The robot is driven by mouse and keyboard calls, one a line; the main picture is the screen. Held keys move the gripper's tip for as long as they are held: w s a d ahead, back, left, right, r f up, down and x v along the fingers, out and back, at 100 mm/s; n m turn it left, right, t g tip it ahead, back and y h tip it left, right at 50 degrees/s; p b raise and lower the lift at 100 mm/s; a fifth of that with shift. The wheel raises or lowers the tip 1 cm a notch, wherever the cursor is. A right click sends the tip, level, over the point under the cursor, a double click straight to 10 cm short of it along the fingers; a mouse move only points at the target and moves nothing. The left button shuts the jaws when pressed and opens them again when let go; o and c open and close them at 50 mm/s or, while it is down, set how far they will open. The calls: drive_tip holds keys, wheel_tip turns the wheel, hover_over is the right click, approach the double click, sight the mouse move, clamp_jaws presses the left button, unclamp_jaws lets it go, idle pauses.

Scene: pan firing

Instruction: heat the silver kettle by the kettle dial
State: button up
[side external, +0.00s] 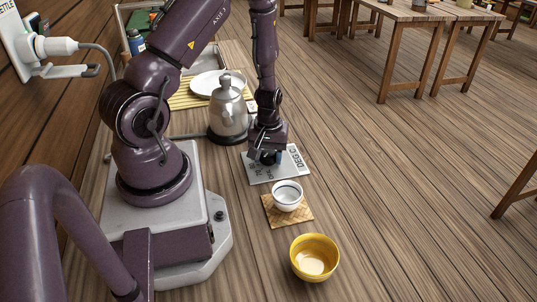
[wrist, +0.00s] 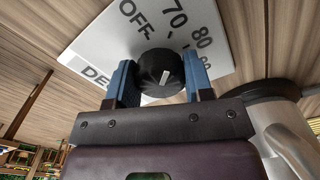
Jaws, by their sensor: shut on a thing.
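The silver kettle (side external: 229,108) stands upright on a round dark base (side external: 222,138), lid on. The kettle dial is a pale plate (side external: 290,168) with printed markings and a black knob. In the wrist view the plate (wrist: 92,48) reads OFF, 70, 80 and a partly hidden number, and the black knob (wrist: 158,66) bears a short white line. My gripper (side external: 266,156) reaches down over the plate. In the wrist view its two blue fingers (wrist: 157,82) are shut on the knob, one on each side. I cannot tell which marking the white line selects.
A white cup (side external: 287,194) sits on a woven mat (side external: 268,218), just in front of the dial plate. A yellow bowl (side external: 315,258) is nearer the camera. A white plate (side external: 210,83) and a blue bottle (side external: 136,42) are behind.

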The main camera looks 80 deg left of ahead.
sight(268, 153)
idle(0.3)
drive_tip(key=o, duration=0.9)
wheel_tip(268, 153, up, 13)
idle(0.6)
drive_tip(key=s+d+r+m+t, duration=0.1)
drive_tip(key=d+r+m+t, duration=0.1)
drive_tip(key=d+r+m, duration=0.2)
drive_tip(key=s+d+r+m+t, duration=0.1)
drive_tip(key=d+r+m, duration=0.4)
drive_tip(key=r, duration=0.5)
drive_tip(key=s+d+r+m+t, duration=0.2)
drive_tip(key=s+d+r+m, duration=0.1)
drive_tip(key=d+r, duration=0.4)
drive_tip(key=shift+s+d+m+t, duration=0.15)
drive_tip(key=shift+d+m+t, duration=0.15)
drive_tip(key=shift+d+m, duration=0.4)
